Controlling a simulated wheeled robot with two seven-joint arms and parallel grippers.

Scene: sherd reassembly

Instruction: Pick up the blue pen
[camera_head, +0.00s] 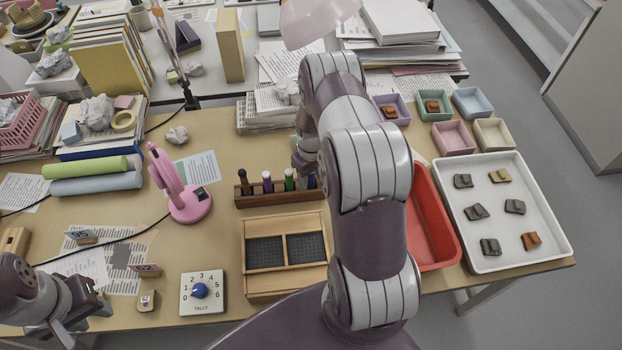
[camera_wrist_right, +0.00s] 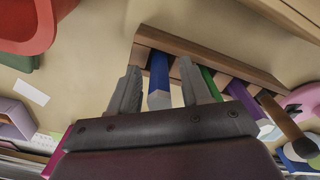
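The blue pen (camera_wrist_right: 159,80) stands in a wooden pen rack (camera_wrist_right: 205,62). In the head view the blue pen (camera_head: 311,181) is partly hidden by my right arm, at the right end of the rack (camera_head: 270,196). My right gripper (camera_wrist_right: 162,92) is open, with one finger on each side of the blue pen and a gap visible on both sides. In the head view my right gripper is mostly hidden by my arm. My left gripper (camera_head: 84,318) is open and empty at the lower left, far from the rack.
Green (camera_head: 289,180), purple (camera_head: 267,182) and brown (camera_head: 243,182) pens share the rack. A wooden box (camera_head: 284,285) lies in front. A red tray (camera_head: 430,225) and a white tray with sherds (camera_head: 556,238) are at right. A pink lamp (camera_head: 190,208) stands left.

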